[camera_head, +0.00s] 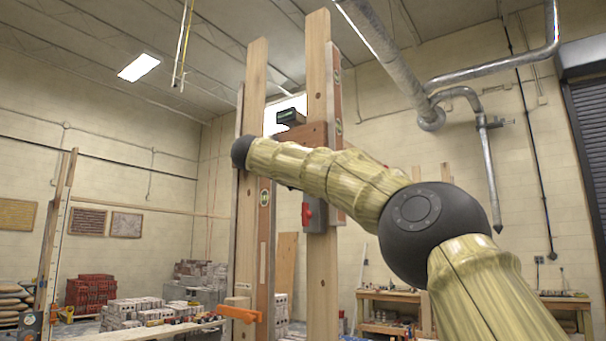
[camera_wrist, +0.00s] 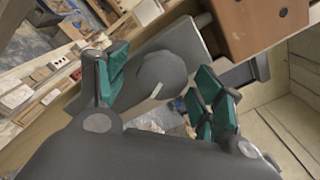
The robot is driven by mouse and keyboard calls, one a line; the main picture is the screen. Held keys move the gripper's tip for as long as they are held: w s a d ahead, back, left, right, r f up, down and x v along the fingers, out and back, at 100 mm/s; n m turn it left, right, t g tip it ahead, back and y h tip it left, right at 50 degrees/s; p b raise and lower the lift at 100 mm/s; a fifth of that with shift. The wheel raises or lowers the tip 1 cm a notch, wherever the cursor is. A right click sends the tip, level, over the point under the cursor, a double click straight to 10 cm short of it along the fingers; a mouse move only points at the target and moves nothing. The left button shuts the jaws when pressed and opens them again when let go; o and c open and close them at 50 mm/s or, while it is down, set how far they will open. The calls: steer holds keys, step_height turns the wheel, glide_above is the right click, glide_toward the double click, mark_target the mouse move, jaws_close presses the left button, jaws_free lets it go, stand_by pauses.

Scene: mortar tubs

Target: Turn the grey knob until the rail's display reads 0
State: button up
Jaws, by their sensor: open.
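The grey knob (camera_wrist: 162,72) shows in the wrist view as a round grey disc with a pale pointer line, in front of a flat grey plate (camera_wrist: 190,42). My gripper (camera_wrist: 161,84) is open, with one teal-padded finger to the left of the knob and the other to the right. Gaps show on both sides, and I cannot tell whether either pad touches it. In the head view a small dark box with a green display (camera_head: 288,116) sits between the wooden uprights; its reading is too small to tell. My arm hides the knob and gripper there.
Two tall wooden uprights (camera_head: 320,80) stand ahead, with levels strapped to them. A grey box with a red part (camera_head: 307,214) is on the right upright. An orange clamp (camera_head: 240,313) juts out low down. A brown block (camera_wrist: 262,25) lies close by the knob's plate.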

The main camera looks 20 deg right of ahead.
steer(key=shift+a, duration=0.1)
steer(key=v, duration=1.2)
stand_by(0.4)
